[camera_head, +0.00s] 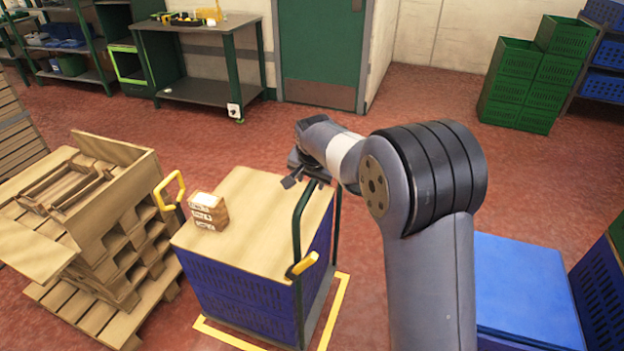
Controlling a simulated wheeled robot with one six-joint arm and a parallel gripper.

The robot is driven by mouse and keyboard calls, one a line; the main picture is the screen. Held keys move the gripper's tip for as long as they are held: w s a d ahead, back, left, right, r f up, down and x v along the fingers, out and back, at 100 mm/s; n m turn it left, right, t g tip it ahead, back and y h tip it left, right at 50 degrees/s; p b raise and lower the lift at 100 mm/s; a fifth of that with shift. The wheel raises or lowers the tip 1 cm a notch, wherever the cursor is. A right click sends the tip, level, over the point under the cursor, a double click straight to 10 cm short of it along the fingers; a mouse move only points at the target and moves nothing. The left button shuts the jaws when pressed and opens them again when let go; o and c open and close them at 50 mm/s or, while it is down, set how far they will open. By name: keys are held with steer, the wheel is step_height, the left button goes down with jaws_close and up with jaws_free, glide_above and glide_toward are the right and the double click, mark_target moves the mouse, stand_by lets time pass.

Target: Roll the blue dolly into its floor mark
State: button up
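The blue dolly carries blue crates (245,297) under a flat wooden board (262,215). Its dark green upright handle (298,235) stands on the right side, with a yellow grip at the front. The yellow floor mark (338,312) shows as lines along the dolly's front and right, with a strip of floor between the right line and the dolly. The mark's far side is hidden, so I cannot tell whether the whole dolly is inside. My gripper (295,177) is at the top of the green handle; whether its fingers touch or close on it is unclear.
A small stack of labelled wooden boxes (207,211) sits on the board. Pallets with broken crates (100,235) stand close at left. A blue lidded box (525,290) is at right, with green crates (528,85) behind. Red floor (240,130) is open towards the door.

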steer(key=v, duration=1)
steer(key=shift+r, duration=0.35)
steer(key=shift+s, duration=0.15)
steer(key=x, duration=1)
steer(key=shift+d+f, duration=0.15)
steer(key=shift+f, duration=0.1)
steer(key=shift+d+f, duration=0.1)
steer(key=shift+f, duration=0.15)
steer(key=shift+d, duration=0.5)
steer(key=shift+d+r, duration=0.1)
steer(key=shift+r, duration=0.05)
